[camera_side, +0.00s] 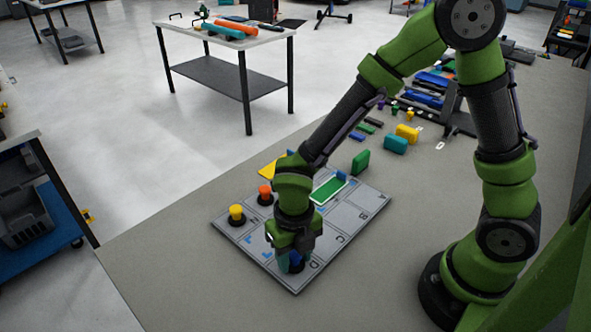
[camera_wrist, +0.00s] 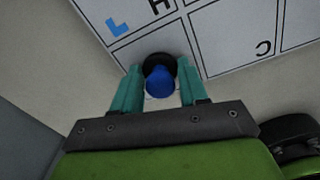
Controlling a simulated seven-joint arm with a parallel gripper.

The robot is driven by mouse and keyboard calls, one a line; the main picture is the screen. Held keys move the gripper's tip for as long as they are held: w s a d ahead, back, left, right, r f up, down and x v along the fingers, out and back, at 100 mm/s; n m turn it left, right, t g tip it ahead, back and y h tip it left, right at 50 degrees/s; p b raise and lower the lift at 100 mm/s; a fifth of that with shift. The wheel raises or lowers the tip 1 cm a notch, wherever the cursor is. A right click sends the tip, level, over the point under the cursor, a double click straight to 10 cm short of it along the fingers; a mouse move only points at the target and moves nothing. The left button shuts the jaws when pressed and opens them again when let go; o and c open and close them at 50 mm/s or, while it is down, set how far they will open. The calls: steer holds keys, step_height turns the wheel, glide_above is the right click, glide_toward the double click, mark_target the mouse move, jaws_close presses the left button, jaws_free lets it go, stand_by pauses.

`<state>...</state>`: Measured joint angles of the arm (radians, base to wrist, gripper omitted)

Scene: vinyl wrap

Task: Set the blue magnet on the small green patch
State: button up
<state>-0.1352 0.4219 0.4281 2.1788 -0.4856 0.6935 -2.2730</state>
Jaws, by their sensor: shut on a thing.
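The blue magnet (camera_wrist: 160,81) stands on a round black base on the lettered grey board, in a cell near the board's front corner. Its blue top also shows low in the side view (camera_side: 296,263), partly hidden by the fingers. My gripper (camera_wrist: 160,88) has its teal fingers on both sides of the magnet and is shut on it. In the side view my gripper (camera_side: 292,256) points down at the board. A green patch with a pale border (camera_side: 329,188) lies on the far part of the board, up and right of my gripper. The wrist view does not show this patch.
The grey board (camera_side: 345,216) has lettered cells and blue corner marks. A yellow magnet (camera_side: 236,213) and an orange magnet (camera_side: 265,193) stand left of my arm. A green block (camera_side: 360,161), a teal block (camera_side: 395,144) and a yellow block (camera_side: 407,132) stand beyond the board.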

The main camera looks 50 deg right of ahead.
mark_target(294, 253)
steer(key=shift+r, duration=0.7)
stand_by(0.4)
steer(key=shift+r, duration=3.4)
